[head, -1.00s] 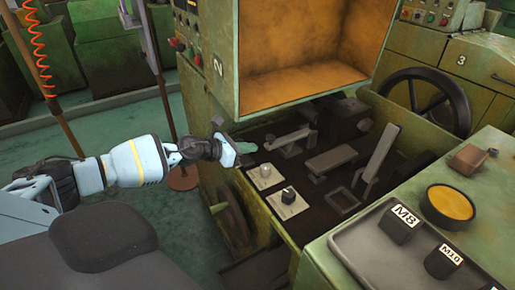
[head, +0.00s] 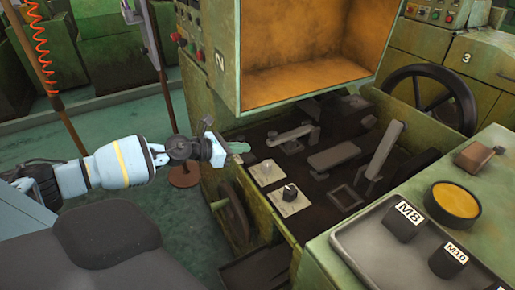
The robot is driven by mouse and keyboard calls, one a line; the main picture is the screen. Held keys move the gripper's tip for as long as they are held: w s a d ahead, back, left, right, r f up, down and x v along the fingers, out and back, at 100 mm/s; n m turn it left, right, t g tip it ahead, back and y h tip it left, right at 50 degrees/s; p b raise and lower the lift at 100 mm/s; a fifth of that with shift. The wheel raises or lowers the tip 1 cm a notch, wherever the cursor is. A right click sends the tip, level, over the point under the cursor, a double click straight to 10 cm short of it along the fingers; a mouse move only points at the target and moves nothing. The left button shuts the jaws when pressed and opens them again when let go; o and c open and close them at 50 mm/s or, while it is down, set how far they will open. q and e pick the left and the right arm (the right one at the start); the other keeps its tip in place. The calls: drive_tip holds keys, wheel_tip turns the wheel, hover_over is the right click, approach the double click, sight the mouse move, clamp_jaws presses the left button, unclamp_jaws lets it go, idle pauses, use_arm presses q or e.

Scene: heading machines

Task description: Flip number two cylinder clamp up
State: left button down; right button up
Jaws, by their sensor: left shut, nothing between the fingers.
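The machine marked 2 (head: 219,60) has a dark bed with several grey lever-like parts. One narrow lever (head: 290,135) lies nearly flat at the back left. A wider flat plate (head: 334,155) lies low in the middle. A long lever (head: 385,150) stands tilted up at the right. None carries a readable label, so I cannot tell which is the cylinder clamp. My left gripper (head: 238,148) is shut and empty, with greenish fingertips. In the picture it is left of the narrow lever, near the bed's left edge, and apart from it. My right gripper is not in view.
An open orange-lined hood (head: 305,75) hangs above the bed. Two pale plates with knobs (head: 289,200) sit at the bed's front left. A tray (head: 370,262) holds blocks marked M8 (head: 404,220) and M10 (head: 447,260). A handwheel (head: 430,100) stands behind right.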

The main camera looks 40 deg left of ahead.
use_arm(q)
drive_tip(key=shift+s+a+f, duration=0.3)
drive_tip(key=shift+s+f, duration=0.15)
drive_tip(key=shift+f, duration=0.15)
drive_tip(key=shift+w+d, duration=0.15)
drive_tip(key=shift+w, duration=0.35)
drive_tip(key=x, duration=0.9)
drive_tip(key=shift+f, duration=0.1)
